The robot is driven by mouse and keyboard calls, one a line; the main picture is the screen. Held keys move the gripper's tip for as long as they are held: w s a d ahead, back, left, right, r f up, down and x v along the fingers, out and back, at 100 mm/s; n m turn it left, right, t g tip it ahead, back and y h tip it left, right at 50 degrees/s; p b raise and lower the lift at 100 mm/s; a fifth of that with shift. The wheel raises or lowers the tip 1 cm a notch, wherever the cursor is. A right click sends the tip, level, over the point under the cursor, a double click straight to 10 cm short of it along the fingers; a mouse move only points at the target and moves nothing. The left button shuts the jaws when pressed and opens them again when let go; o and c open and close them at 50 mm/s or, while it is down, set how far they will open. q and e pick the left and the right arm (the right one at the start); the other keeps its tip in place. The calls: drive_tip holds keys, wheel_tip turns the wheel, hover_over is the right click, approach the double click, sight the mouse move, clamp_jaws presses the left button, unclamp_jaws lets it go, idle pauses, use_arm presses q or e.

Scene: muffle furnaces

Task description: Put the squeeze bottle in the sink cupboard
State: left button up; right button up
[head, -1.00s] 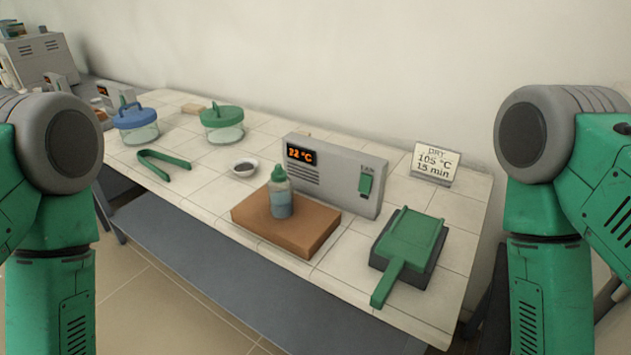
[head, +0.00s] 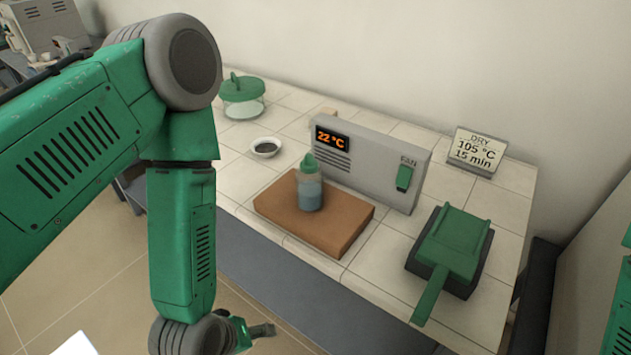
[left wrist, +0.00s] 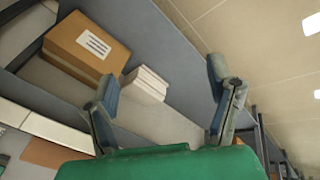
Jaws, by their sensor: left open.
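The squeeze bottle (head: 310,188) is clear with bluish liquid and a green cap. It stands upright on a brown slab (head: 342,237) in front of a grey panel. My left gripper (head: 258,331) hangs low at the near side of the bench, below and left of the bottle and apart from it. In the left wrist view its two fingers (left wrist: 166,92) are spread with nothing between them. My right gripper is out of view; only green parts of my right arm show at the right edge. I see no sink cupboard in these frames.
The grey panel (head: 375,165) reads 22 °C. In the left wrist view, a cardboard box (left wrist: 85,45) and white stack (left wrist: 146,84) sit on a grey shelf.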

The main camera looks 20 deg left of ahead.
use_arm(q)
drive_tip(key=w+d+r+n+t, duration=0.3)
drive_tip(key=w+d+r+n, duration=0.1)
drive_tip(key=w+n, duration=0.25)
drive_tip(key=n+t+y+p, duration=0.3)
drive_tip(key=n+t+y, duration=0.25)
drive_tip(key=n, duration=2.05)
approach(311, 185)
drive_tip(key=x, duration=0.7)
drive_tip(key=shift+w+a+f, duration=0.15)
drive_tip(key=shift+w+f, duration=0.05)
drive_tip(key=shift+w, duration=0.35)
drive_tip(key=x, duration=0.5)
drive_tip(key=shift+a+r, duration=0.1)
drive_tip(key=shift+c, duration=0.4)
drive_tip(key=c, duration=1.3)
